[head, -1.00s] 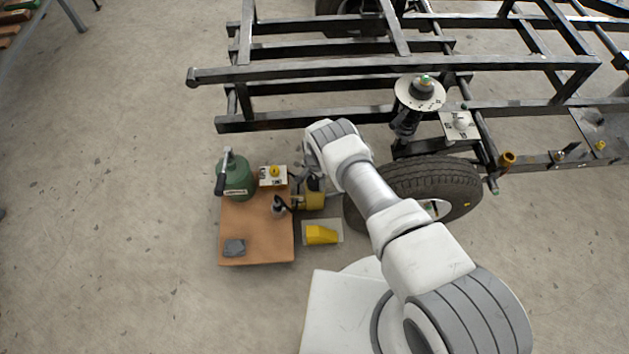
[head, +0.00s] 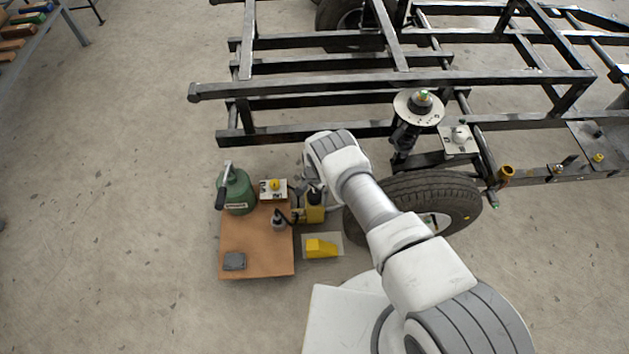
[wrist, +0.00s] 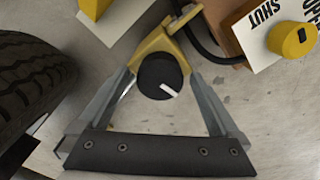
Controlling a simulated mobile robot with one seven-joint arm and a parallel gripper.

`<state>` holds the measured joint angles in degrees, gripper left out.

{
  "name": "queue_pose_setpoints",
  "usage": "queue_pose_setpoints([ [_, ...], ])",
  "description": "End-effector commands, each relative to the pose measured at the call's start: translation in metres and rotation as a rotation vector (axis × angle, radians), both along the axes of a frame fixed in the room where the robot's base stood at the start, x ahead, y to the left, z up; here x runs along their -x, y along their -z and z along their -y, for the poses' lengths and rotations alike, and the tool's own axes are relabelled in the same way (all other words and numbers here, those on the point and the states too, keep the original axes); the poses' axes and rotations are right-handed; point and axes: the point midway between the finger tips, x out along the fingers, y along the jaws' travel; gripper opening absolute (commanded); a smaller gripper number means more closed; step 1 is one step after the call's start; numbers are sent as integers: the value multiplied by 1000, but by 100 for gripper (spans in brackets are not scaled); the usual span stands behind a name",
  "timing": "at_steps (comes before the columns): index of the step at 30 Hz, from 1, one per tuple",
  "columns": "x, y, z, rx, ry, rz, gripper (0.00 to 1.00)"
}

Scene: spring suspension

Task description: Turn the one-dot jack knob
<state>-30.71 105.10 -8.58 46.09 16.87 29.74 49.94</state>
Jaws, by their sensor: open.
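A round black knob (wrist: 158,78) with a white bar mark sits between my fingers in the wrist view, over a yellow metal part (wrist: 150,46). I cannot make out any dots on it. My gripper (wrist: 163,82) is open, with one finger on each side of the knob; whether either touches it is unclear. In the head view the yellow jack (head: 314,213) stands right of the wooden board, under my wrist, which partly hides it and my fingers. A yellow knob (wrist: 291,40) on a white plate reading OPEN and SHUT is at the wrist view's upper right.
The tyre (head: 425,205) is close on the right. A green bottle-like jack (head: 237,192) with a handle stands at the board's (head: 258,245) left. A yellow wedge (head: 320,248) lies in front. The black frame (head: 330,85) is behind. Open floor lies left.

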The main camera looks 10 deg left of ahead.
Motion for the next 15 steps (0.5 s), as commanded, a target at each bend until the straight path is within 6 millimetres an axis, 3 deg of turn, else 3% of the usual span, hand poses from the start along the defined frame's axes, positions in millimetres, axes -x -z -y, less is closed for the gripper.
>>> queue_pose_setpoints([
  [15,0,-125,-1,-1,0,1,99],
])
